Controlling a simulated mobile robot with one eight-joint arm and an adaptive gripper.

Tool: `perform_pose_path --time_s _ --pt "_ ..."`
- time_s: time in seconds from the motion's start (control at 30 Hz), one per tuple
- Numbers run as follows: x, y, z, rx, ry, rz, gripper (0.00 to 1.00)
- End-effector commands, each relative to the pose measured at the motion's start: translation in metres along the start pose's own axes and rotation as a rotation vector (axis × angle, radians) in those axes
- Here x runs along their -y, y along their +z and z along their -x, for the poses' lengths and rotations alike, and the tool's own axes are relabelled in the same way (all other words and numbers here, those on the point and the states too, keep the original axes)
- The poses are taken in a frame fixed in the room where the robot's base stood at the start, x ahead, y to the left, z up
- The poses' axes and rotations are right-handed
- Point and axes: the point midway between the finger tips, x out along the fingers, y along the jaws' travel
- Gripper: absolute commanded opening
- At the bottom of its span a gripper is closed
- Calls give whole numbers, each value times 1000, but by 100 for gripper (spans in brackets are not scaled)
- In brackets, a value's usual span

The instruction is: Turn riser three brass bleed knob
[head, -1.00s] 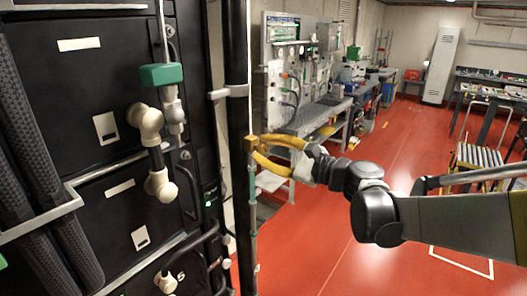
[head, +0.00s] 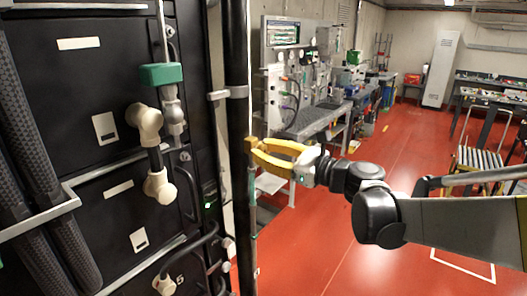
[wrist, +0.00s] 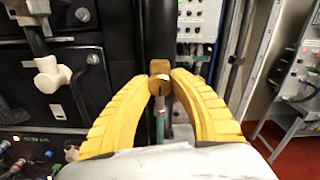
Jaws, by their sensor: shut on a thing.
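The brass bleed knob (wrist: 160,86) sits between my yellow fingertips in the middle of the wrist view, with a dark slot on its face. In the head view the small brass knob (head: 250,145) shows at the thin riser pipe, beside the dark vertical post. My gripper (head: 256,148) reaches it from the right, its two yellow fingers closed on the knob. In the wrist view my gripper (wrist: 160,74) has one finger on each side of the knob. A green-sleeved pipe runs below the knob. Any riser number is not readable.
Black battery cabinets (head: 95,75) with white elbow fittings (head: 146,120) and a green-collared valve (head: 161,75) stand at left. A workbench (head: 310,120) is behind. Red floor (head: 340,240) is open below my arm, and a striped chair (head: 480,160) stands at right.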

Motion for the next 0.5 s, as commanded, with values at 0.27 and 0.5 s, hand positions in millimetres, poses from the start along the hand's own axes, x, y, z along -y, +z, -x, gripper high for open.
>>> perform_pose_path --time_s 0.27,0.5 --pt "0 0 0 -1 0 -13 0" --pt "0 0 0 -1 0 -12 38"
